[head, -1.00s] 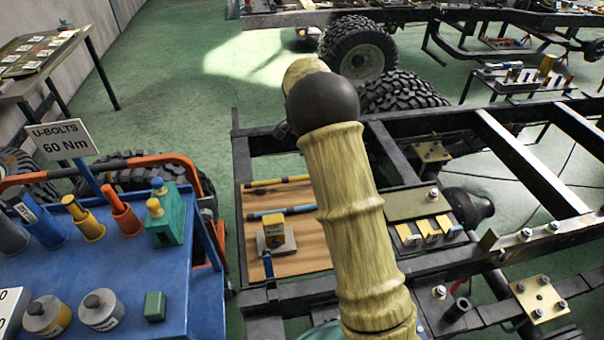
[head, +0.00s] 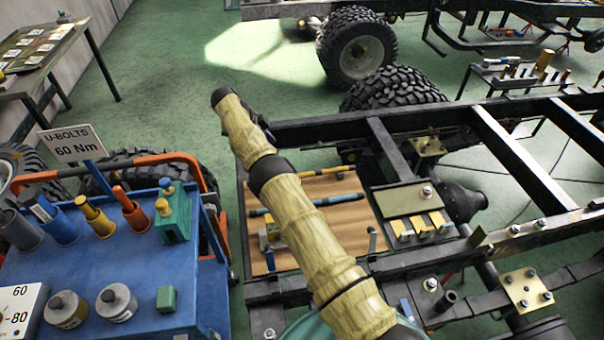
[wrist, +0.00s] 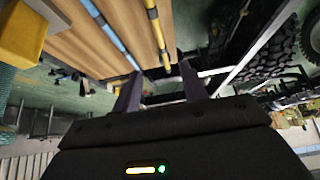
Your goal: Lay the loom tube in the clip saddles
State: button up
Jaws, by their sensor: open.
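A blue tube with dark bands (head: 342,199) and a yellow tube with dark bands (head: 330,171) lie apart on a wooden board. I cannot tell which is the loom tube. Both show in the wrist view, the blue one (wrist: 108,36) left of the yellow one (wrist: 153,22). Small yellow blocks (head: 422,228) on the frame beside the board may be the clip saddles; their shape is unclear. My gripper (wrist: 161,92) is open, with nothing seen between its fingers. The fingertips appear near the tubes' ends in the wrist view; contact cannot be told. My arm hides part of the board.
The wooden board (head: 352,235) sits among dark chassis rails (head: 500,142). A yellow block (head: 269,233) stands on it, partly behind my arm. A blue cart (head: 100,262) with coloured tools and an orange handle (head: 60,172) is at the left. Open green floor (head: 170,110) lies beyond.

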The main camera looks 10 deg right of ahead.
jog(key=shift+f+b, duration=0.15)
jog(key=shift+b, duration=0.15)
jog(key=b, duration=1.2)
send_near(302, 175)
jog(key=shift+w+d+f+b, duration=0.25)
jog(key=shift+d+f+b, duration=0.25)
jog(key=shift+f+b, duration=0.1)
jog(key=shift+w+d+f+b, duration=0.25)
jog(key=shift+d+f+b, duration=0.25)
jog(key=shift+b, duration=0.1)
jog(key=shift+a, duration=0.1)
jog(key=shift+s+a+x, duration=0.1)
jog(key=shift+x, duration=1.2)
jog(key=shift+s+a+x, duration=0.1)
jog(key=shift+x, duration=1.25)
jog(key=shift+f, duration=0.1)
